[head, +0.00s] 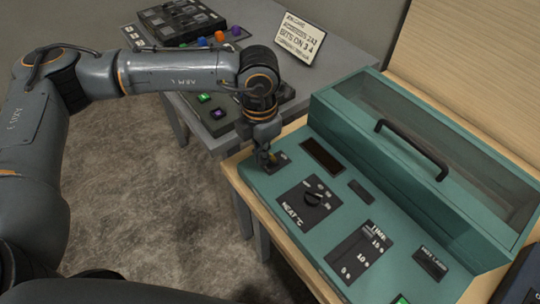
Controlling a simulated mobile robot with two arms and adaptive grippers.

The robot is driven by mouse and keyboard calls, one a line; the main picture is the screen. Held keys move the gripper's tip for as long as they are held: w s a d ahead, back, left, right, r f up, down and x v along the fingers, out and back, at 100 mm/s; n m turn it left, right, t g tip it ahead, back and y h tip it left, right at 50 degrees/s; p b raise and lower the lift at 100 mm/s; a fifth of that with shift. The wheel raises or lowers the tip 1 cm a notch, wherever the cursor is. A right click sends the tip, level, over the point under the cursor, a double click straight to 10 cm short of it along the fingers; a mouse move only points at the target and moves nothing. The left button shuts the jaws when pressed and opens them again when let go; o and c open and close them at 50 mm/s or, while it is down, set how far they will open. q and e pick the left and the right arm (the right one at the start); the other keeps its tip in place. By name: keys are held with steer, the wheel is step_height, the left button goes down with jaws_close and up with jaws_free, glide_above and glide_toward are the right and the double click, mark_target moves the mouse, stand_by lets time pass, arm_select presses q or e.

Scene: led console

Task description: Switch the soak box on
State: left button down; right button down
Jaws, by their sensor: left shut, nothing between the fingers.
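The soak box (262,194) is a teal console on a wooden-topped table, with a long clear-lidded chamber and a black handle (411,150) along its back. Its sloped front carries a dark blank display (321,156), a heat knob (312,198), a time slider (366,234) and a small dark panel (282,159) at the left end. My left gripper (266,161) is shut and empty, pointing down at that left-end panel. It hides part of the panel, and I cannot tell whether it touches. My right gripper is not in view.
A grey table (178,96) at the back left holds a dark panel with coloured buttons and a tray of parts. A white sign (299,38) stands there. A green button (400,300) shows at the bottom edge. Open floor (150,190) lies left of the soak box.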

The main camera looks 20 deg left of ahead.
arm_select(q)
steer(key=shift+f, duration=0.25)
steer(key=shift+w+d+b, duration=0.1)
steer(key=shift+w+b, duration=0.05)
steer(key=shift+b, duration=0.15)
steer(key=shift+w+d, duration=0.3)
steer(key=shift+w, duration=0.1)
steer(key=shift+w+d+b, duration=0.15)
steer(key=shift+b, duration=0.15)
steer(key=shift+w+d, duration=0.25)
steer(key=shift+w, duration=0.05)
steer(key=shift+r, duration=0.15)
step_height(320, 180, up, 7)
steer(key=p, duration=0.2)
steer(key=shift+s+a, duration=0.3)
steer(key=shift+s, duration=0.05)
